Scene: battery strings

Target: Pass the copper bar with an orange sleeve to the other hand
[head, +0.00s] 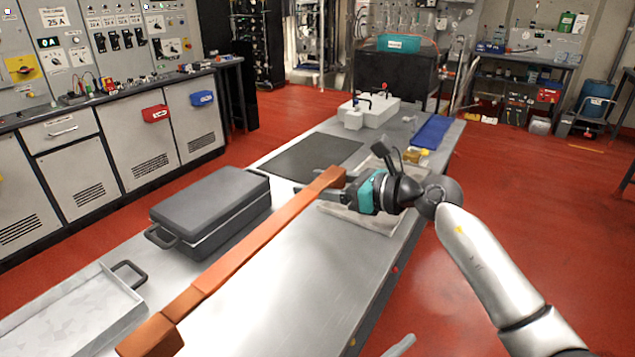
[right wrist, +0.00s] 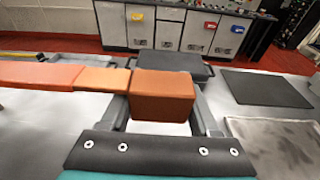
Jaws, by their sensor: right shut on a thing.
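The long copper bar with an orange sleeve (head: 258,243) stretches diagonally above the table in the head view, from the lower left to my right gripper. Its darker bare ends (head: 152,337) show at both ends of the sleeve. My right gripper (head: 318,193) is shut on the far end. In the right wrist view the brown end block (right wrist: 162,95) sits between the fingers, and the sleeve (right wrist: 40,75) runs off to the left. My left gripper is not in view.
The front right tabletop is clear.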

